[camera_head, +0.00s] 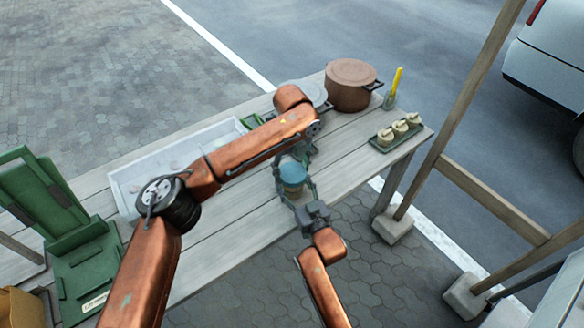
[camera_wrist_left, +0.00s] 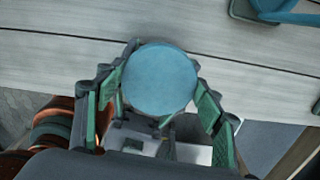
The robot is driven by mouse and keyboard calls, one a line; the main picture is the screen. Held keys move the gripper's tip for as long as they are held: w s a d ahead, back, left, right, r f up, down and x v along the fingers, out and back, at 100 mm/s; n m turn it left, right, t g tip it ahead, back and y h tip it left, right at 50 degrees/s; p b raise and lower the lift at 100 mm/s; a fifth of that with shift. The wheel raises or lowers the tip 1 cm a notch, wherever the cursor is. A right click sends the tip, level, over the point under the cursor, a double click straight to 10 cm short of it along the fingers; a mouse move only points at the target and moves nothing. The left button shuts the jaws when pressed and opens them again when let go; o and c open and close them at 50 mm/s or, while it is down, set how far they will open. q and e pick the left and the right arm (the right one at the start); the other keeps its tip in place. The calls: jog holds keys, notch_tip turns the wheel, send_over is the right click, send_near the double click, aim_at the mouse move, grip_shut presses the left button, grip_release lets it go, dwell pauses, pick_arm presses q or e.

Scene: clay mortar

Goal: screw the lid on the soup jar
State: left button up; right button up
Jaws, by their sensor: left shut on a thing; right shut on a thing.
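The blue round lid (camera_head: 292,171) is at the table's front edge, between my two grippers. It fills the middle of the left wrist view (camera_wrist_left: 160,78), seen flat from above. My left gripper (camera_head: 294,162) comes from above with its green-padded fingers (camera_wrist_left: 158,97) on both sides of the lid, shut on it. My right gripper (camera_head: 296,188) comes from the front, below the lid, and is shut on the soup jar. The jar is mostly hidden by the lid and fingers, so I cannot tell how the lid sits on the rim.
On the wooden table (camera_head: 235,245) stand a brown lidded pot (camera_head: 350,84), a yellow-handled tool in a holder (camera_head: 393,88), a green tray (camera_head: 381,147) with several small pots, and a white tray (camera_head: 125,186). A wooden post (camera_head: 462,105) rises at right.

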pick_arm(q)
jog(key=shift+f, duration=0.5)
pick_arm(e)
jog(key=shift+r, duration=0.1)
dwell(0.4)
grip_shut()
pick_arm(q)
jog(key=m, duration=0.6)
jog(key=shift+d, duration=0.15)
jog(key=m, duration=0.3)
jog(key=shift+m, duration=0.4)
jog(key=m, duration=0.3)
jog(key=shift+m, duration=0.4)
jog(key=o, duration=0.8)
